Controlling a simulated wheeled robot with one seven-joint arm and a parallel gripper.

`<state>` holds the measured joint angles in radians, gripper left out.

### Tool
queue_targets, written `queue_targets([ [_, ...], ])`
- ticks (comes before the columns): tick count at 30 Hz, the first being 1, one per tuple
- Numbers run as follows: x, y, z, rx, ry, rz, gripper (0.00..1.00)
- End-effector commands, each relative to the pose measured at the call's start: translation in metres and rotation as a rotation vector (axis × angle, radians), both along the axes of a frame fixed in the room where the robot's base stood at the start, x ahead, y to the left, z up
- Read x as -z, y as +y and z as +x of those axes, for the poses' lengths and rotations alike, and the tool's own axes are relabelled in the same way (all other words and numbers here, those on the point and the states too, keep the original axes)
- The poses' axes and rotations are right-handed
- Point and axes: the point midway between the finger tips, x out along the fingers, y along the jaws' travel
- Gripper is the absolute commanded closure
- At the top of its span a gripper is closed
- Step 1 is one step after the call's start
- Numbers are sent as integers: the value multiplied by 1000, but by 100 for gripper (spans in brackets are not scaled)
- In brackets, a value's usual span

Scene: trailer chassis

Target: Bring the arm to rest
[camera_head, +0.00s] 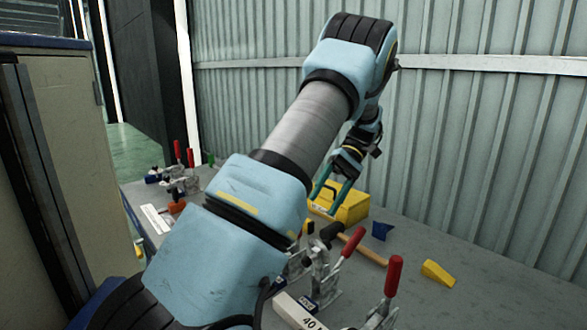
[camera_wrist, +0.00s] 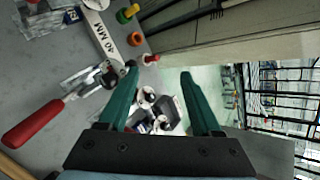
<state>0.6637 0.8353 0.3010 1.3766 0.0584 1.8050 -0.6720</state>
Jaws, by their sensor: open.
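My gripper (camera_head: 338,186) hangs at the end of my light-blue arm, above the far part of the grey table in the head view. In the wrist view its two green fingers (camera_wrist: 158,90) are spread apart with nothing between them. My arm reaches up from the lower left and bends down at the elbow. A yellow box (camera_head: 350,207) stands on the table behind the gripper. I cannot tell whether the fingers touch it. Part of the table is hidden behind my arm.
Toggle clamps with red handles (camera_head: 394,276) stand on the table (camera_head: 480,300) close to my arm. A hammer (camera_head: 365,246), a yellow wedge (camera_head: 437,273) and a blue piece (camera_head: 382,231) lie there too. A corrugated wall (camera_head: 480,140) rises behind. A cabinet (camera_head: 65,130) stands at left.

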Motion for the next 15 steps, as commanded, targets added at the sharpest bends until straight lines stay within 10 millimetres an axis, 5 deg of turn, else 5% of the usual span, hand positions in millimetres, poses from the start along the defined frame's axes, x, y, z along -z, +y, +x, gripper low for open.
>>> queue_targets([
  [15,30,75,-29,75,-165,-390,34],
])
